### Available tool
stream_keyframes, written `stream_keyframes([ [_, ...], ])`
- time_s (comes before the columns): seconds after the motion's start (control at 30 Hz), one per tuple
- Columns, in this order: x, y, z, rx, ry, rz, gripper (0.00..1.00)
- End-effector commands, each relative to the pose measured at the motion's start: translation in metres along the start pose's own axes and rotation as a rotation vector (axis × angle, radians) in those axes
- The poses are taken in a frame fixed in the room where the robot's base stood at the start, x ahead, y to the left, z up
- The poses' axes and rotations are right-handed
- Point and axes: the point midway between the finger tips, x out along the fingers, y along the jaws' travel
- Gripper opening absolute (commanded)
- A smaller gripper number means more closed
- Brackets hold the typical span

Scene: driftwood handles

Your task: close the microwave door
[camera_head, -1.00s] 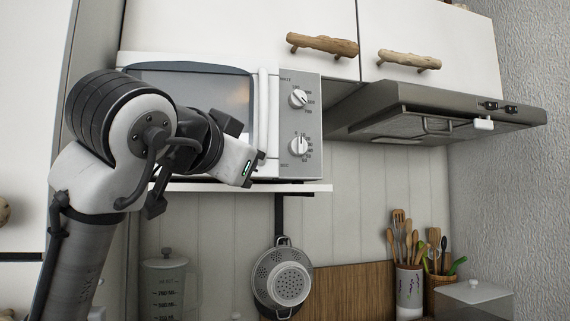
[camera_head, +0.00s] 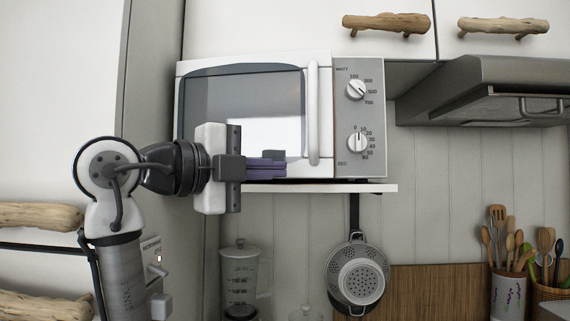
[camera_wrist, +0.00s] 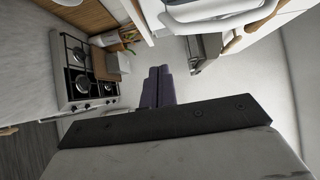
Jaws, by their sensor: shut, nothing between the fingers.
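The white microwave (camera_head: 350,66) stands on a shelf in the head view. Its door (camera_head: 235,105), with a dark-rimmed window and an upright white handle (camera_head: 313,110), lies against the control panel side, and I see no clear gap there. My gripper (camera_head: 283,167) is shut and empty, its purple fingers pointing right in front of the lower door. I cannot tell whether they touch it. The gripper hides part of the door's lower left. The purple fingers also show together in the wrist view (camera_wrist: 159,72).
The white shelf (camera_head: 360,188) runs under the microwave. A range hood (camera_head: 480,90) is to the right and a strainer (camera_head: 358,275) hangs below. Cupboards with driftwood handles (camera_head: 386,23) are above. A stove (camera_wrist: 85,75) shows in the wrist view.

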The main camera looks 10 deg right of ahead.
Motion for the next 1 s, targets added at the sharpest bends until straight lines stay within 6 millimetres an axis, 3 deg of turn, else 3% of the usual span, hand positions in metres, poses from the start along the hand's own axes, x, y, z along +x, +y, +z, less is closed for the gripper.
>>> stream_keyframes([
  [0.4, 0.087, -0.005, 0.003, -0.005, 0.002, 0.002, 0.00],
  [0.63, 0.105, -0.003, 0.024, -0.003, 0.001, 0.000, 0.00],
  [1.0, 0.109, 0.000, 0.028, -0.002, 0.000, 0.000, 0.00],
])
